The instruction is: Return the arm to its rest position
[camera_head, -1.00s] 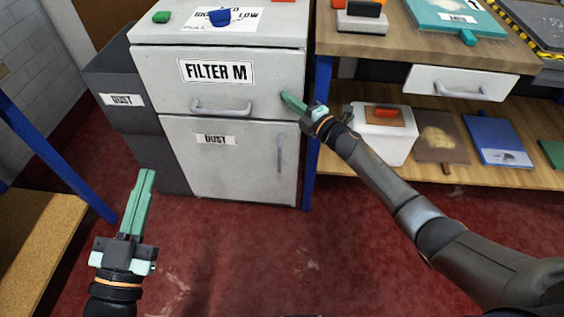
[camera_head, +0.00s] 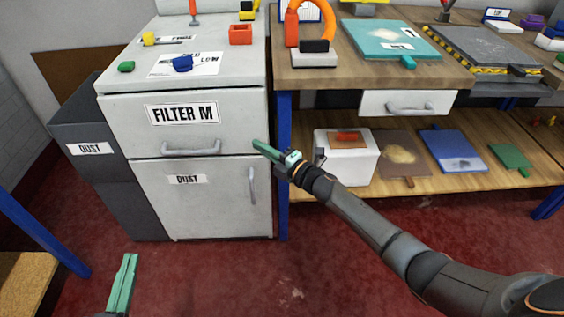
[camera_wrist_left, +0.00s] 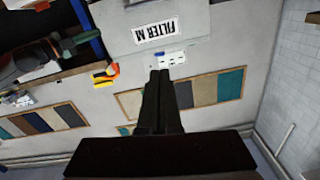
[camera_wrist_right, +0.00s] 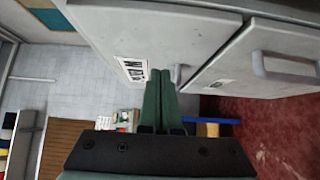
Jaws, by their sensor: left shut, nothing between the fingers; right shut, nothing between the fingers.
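My left gripper (camera_head: 123,284) is at the lower left of the head view, over the red floor, its green fingers together and pointing up in the picture. It is empty and its fingers also show in the left wrist view (camera_wrist_left: 160,100). My right gripper (camera_head: 266,150) is in front of the right edge of the grey FILTER M cabinet (camera_head: 222,110), shut and empty. Its arm reaches in from the lower right. In the right wrist view its closed fingers (camera_wrist_right: 160,98) appear near the cabinet front; whether they touch it I cannot tell.
A grey dust bin (camera_head: 90,165) stands left of the cabinet. The workbench (camera_head: 300,72) at right has a blue leg and a lower shelf (camera_head: 440,183) with a white box (camera_head: 345,160) and panels. Red floor (camera_head: 230,280) in front is open.

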